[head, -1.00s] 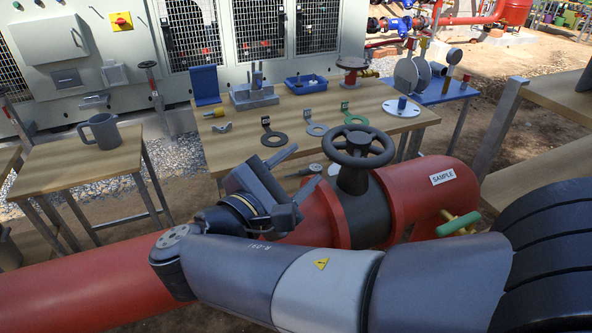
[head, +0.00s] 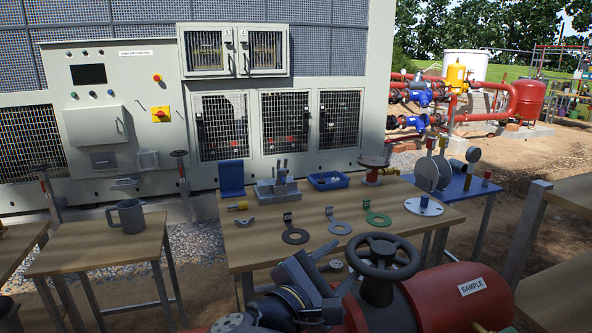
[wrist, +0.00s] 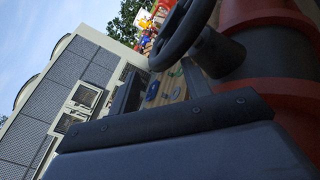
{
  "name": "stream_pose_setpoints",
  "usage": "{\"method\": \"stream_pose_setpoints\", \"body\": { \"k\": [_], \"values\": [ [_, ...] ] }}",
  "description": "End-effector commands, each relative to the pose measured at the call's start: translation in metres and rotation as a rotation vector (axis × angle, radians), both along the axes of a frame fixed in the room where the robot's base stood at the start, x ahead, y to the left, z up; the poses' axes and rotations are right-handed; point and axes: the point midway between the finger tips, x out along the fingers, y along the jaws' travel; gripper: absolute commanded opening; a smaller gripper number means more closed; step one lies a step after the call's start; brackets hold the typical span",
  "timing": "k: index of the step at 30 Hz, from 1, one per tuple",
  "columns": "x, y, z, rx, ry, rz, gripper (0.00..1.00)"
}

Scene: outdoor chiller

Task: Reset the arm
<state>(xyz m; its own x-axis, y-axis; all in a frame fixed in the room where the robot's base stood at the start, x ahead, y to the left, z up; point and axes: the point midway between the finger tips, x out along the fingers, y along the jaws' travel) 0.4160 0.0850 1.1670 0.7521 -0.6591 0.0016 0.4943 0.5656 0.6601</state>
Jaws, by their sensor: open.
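My gripper (head: 340,268) shows at the bottom middle of the head view, just left of the dark handwheel (head: 382,257) on the red pipe (head: 440,300). Its two fingers are spread apart and nothing is between them. In the wrist view, my gripper's dark body fills the lower part, and the handwheel (wrist: 180,35) stands close by at the top, with the red pipe at the right. I cannot tell whether the gripper touches the wheel. Most of my arm is below the head view's lower edge.
A wooden table (head: 400,210) behind the pipe holds ring tags, a blue tray (head: 328,181) and a grey fixture (head: 280,188). A smaller table (head: 95,255) at left holds a grey mug (head: 127,217). The chiller cabinet (head: 150,110) stands behind. Another wooden table edge (head: 560,195) is at right.

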Motion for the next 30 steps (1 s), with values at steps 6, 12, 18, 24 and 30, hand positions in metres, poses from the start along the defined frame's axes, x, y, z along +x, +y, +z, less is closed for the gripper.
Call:
{"method": "stream_pose_setpoints", "body": {
  "k": [6, 12, 18, 24, 30],
  "values": [
    [0.023, -0.020, 0.000, 0.000, 0.002, -0.003, 0.46],
    [0.038, -0.032, 0.000, 0.000, 0.003, -0.001, 0.46],
    [0.044, -0.038, -0.001, 0.000, 0.002, 0.001, 0.46],
    [0.044, -0.037, -0.001, 0.000, 0.002, -0.004, 0.46],
    [0.043, -0.036, -0.001, 0.000, 0.002, -0.003, 0.46]
  ]
}}
